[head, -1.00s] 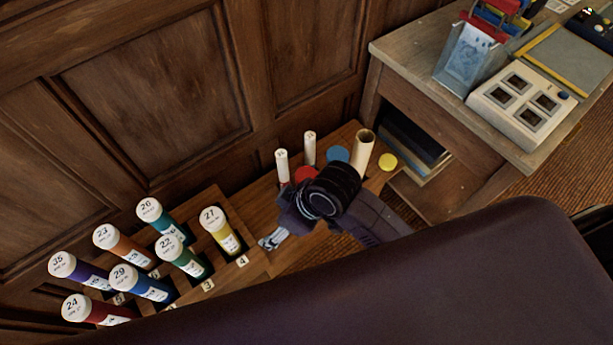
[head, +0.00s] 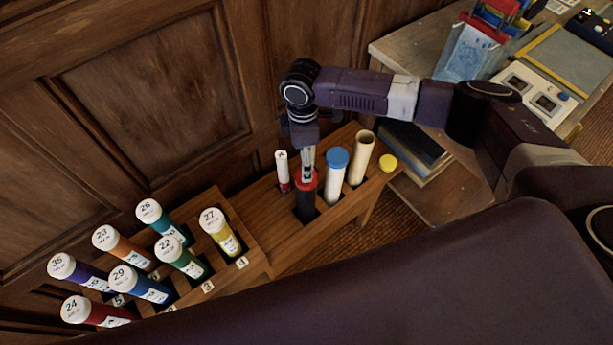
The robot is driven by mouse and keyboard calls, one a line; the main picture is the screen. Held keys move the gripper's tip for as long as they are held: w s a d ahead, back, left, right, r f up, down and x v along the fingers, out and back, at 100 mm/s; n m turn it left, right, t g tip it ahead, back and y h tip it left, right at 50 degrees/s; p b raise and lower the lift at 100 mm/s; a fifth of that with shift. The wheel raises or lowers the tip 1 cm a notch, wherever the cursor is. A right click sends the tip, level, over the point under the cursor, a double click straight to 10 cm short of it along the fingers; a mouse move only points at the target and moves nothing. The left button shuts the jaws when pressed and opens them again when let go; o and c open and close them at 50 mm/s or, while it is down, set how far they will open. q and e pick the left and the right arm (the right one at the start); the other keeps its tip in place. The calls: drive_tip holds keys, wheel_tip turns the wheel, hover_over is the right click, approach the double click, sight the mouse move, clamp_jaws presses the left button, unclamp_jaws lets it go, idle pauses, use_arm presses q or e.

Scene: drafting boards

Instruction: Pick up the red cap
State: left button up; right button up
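The red cap (head: 299,182) sits on top of a dark tube (head: 305,208) standing in a slot of the wooden rack. My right gripper (head: 307,173) points down from above, its fingertips at the cap's top. The fingers look close together and cover part of the cap; whether they grip it is too small to tell. My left gripper is not in view.
A blue-capped white tube (head: 336,170), an open cream tube (head: 361,160) and a slim white roll (head: 282,168) stand close by in the rack. A yellow cap (head: 387,163) lies at the rack's right end. Several numbered tubes (head: 185,258) fill the left part.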

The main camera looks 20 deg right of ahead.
drive_tip(key=f, duration=0.2)
drive_tip(key=f+p, duration=0.1)
drive_tip(key=f, duration=0.4)
drive_tip(key=shift+s+d+f, duration=0.3)
drive_tip(key=shift+f, duration=0.05)
drive_tip(key=shift+c, duration=0.3)
drive_tip(key=c, duration=0.9)
drive_tip(key=shift+r, duration=0.15)
